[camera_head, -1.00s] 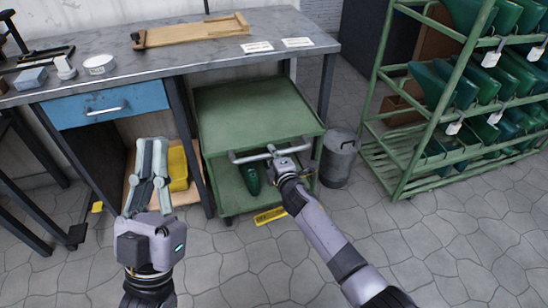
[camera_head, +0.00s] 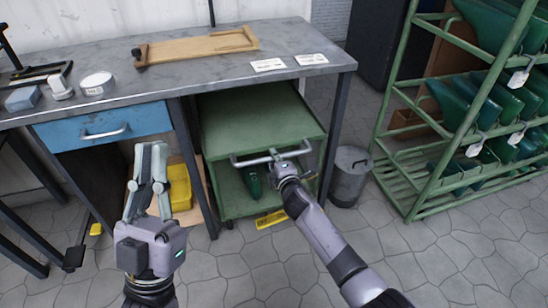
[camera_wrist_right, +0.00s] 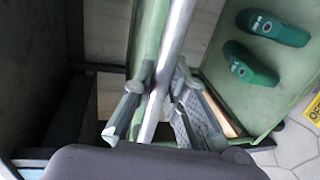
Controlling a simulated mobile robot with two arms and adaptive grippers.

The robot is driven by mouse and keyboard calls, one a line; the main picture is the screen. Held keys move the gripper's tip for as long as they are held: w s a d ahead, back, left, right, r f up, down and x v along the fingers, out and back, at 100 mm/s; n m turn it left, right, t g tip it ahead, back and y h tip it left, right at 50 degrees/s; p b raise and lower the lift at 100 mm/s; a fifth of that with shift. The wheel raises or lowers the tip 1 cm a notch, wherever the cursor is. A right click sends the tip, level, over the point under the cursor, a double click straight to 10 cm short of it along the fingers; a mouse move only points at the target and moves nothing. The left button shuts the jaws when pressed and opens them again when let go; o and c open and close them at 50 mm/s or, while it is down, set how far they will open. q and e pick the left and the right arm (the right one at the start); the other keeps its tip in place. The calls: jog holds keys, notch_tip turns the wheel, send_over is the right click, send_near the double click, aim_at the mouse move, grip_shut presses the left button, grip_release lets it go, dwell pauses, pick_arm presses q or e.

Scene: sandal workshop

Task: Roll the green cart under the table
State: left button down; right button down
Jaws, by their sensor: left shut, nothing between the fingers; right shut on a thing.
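The green cart (camera_head: 258,128) stands mostly beneath the grey table (camera_head: 225,72), between its legs; its front edge and handle are at the table's front. The metal cart handle (camera_head: 250,160) runs along its front. My right gripper (camera_head: 273,156) is shut on this handle near its middle; the wrist view shows the fingers (camera_wrist_right: 150,95) closed around the bar. Green sandals (camera_wrist_right: 262,45) lie on the cart's lower shelf; one shows in the head view (camera_head: 252,182). My left gripper (camera_head: 150,150) is shut and empty, in front of the drawer side of the table.
A metal bin (camera_head: 350,178) stands just right of the table's right leg. A green rack (camera_head: 440,180) with green items is further right. A yellow bin (camera_head: 179,187) is left of the cart. A yellow floor marker (camera_head: 271,219) lies before it.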

jog(key=c, duration=1.6)
grip_release()
jog(key=shift+o, duration=0.2)
jog(key=v, duration=1.2)
